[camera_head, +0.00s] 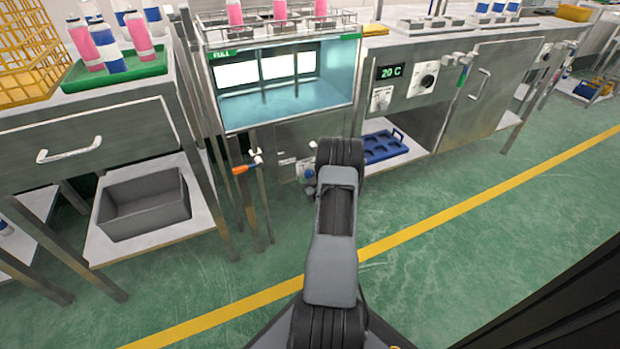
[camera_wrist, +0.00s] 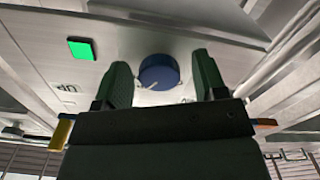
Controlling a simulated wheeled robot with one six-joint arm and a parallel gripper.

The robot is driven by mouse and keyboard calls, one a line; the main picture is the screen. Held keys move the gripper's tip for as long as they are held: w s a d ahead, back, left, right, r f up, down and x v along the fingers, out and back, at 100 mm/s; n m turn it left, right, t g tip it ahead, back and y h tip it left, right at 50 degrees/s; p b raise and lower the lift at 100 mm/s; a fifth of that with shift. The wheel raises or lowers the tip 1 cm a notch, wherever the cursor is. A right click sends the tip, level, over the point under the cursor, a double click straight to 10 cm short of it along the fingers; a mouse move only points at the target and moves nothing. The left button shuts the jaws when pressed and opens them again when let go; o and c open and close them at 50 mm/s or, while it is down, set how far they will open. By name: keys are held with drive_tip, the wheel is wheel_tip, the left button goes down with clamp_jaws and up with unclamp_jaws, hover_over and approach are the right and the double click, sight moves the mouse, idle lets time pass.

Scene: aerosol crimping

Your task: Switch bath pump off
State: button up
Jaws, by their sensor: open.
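In the wrist view a round blue knob (camera_wrist: 159,72) with a white pointer line sits on a grey metal panel (camera_wrist: 110,55). A lit green square lamp (camera_wrist: 81,48) is on the panel to its left, with partly hidden lettering below the lamp. My gripper (camera_wrist: 161,62) is open, with one dark finger on each side of the knob. I cannot tell whether either finger touches it. In the head view the water bath (camera_head: 285,95) has a window of blue water and a green FULL sign. My arm covers much of the panel below it and hides my gripper.
An orange-handled valve (camera_head: 241,169) stands left of my arm. To the right are a control box reading 20 C (camera_head: 391,72) and a blue tray (camera_head: 384,147) on a low shelf. A grey bin (camera_head: 143,205) is on the left shelf. The green floor in front is clear.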

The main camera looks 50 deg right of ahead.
drive_tip(key=shift+w, duration=0.2)
drive_tip(key=shift+c, duration=0.5)
drive_tip(key=c, duration=0.8)
